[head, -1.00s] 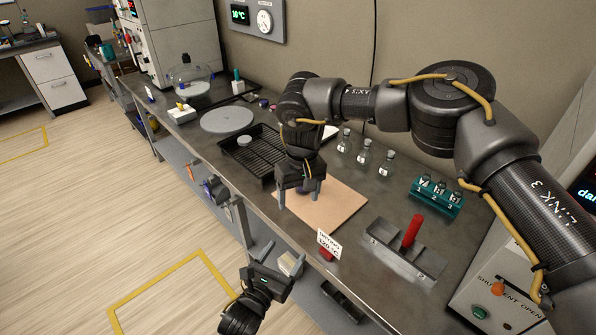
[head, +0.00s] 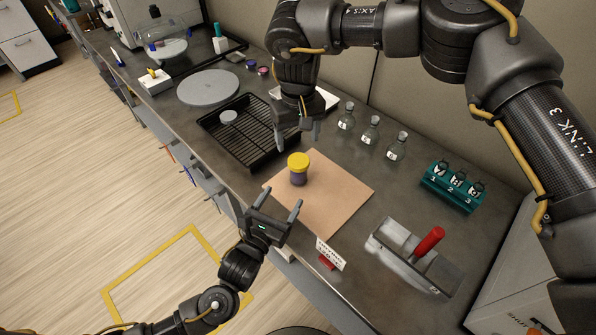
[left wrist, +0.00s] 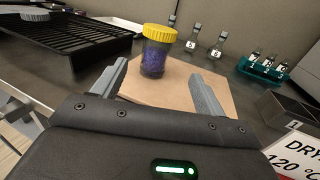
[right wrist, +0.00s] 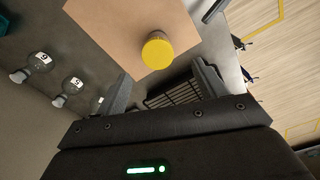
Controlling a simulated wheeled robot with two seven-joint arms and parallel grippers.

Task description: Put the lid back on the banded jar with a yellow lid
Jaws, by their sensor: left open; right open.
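A jar with a dark blue-purple body (head: 299,178) stands upright on a tan board (head: 335,195). Its yellow lid (head: 298,160) sits on top of it; I cannot tell how tightly. In the left wrist view the jar (left wrist: 153,60) stands beyond and between the open fingers, not touched. My left gripper (head: 279,202) is open and empty at the bench's front edge, facing the jar. My right gripper (head: 299,137) is open and empty, above and behind the jar. The right wrist view shows the yellow lid (right wrist: 157,52) just past its fingertips, apart from them.
A black ribbed tray (head: 240,145) with a small grey disc (head: 229,117) lies left of the board. Several flasks (head: 371,130) stand behind it. A teal rack (head: 452,187), a metal holder with a red handle (head: 430,241) and a sign (head: 330,254) are to the right.

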